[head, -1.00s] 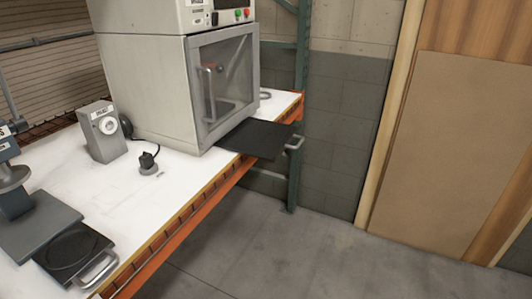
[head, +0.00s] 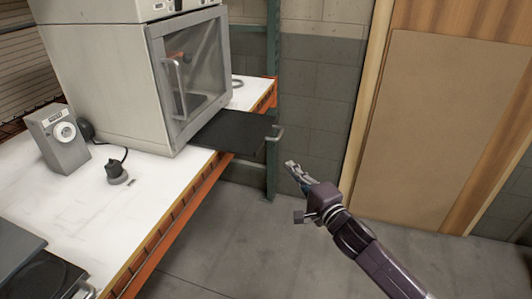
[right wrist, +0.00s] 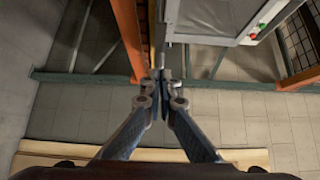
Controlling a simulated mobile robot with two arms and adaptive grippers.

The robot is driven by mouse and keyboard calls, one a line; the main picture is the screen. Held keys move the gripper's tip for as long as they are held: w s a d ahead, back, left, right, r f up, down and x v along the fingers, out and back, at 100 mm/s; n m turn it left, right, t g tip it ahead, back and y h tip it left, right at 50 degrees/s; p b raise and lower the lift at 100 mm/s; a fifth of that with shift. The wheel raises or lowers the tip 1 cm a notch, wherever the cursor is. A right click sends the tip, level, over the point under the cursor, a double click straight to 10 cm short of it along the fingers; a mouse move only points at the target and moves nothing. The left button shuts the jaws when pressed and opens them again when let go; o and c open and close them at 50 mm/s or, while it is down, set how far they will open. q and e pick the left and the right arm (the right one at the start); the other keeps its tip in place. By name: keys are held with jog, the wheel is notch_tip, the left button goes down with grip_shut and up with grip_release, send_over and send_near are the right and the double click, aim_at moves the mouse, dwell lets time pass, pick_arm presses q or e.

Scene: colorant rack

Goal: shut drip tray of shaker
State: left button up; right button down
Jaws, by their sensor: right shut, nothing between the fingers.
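The shaker appears to be the grey cabinet (head: 110,85) with a glass door on the white bench; its label is cut off. Its black drip tray (head: 233,130) is pulled out below the door and sticks out past the bench's front edge. The tray's metal handle (head: 277,135) is at its outer end. My right gripper (head: 291,165) is shut and empty, just right of and below the handle in the head view, apart from it. The right wrist view shows its closed fingertips (right wrist: 160,75) and part of the cabinet (right wrist: 215,20). My left gripper is not in view.
A small grey box with a dial (head: 58,138) and a black knob on a round base (head: 116,172) stand on the bench (head: 150,205). Another black tray (head: 45,275) is at the lower left. An orange beam (head: 160,245) edges the bench. The floor in front is clear.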

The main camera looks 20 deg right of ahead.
send_near(261, 147)
jog(key=w+d, duration=0.2)
jog(key=w, duration=0.2)
jog(key=shift+w+a+p, duration=0.25)
jog(key=shift+w+a, duration=0.15)
jog(key=shift+a, duration=0.2)
jog(key=shift+w+a+p, duration=0.2)
jog(key=shift+w+a, duration=0.15)
jog(key=shift+a, duration=0.3)
jog(key=shift+w+a, duration=0.15)
jog(key=shift+a, duration=0.15)
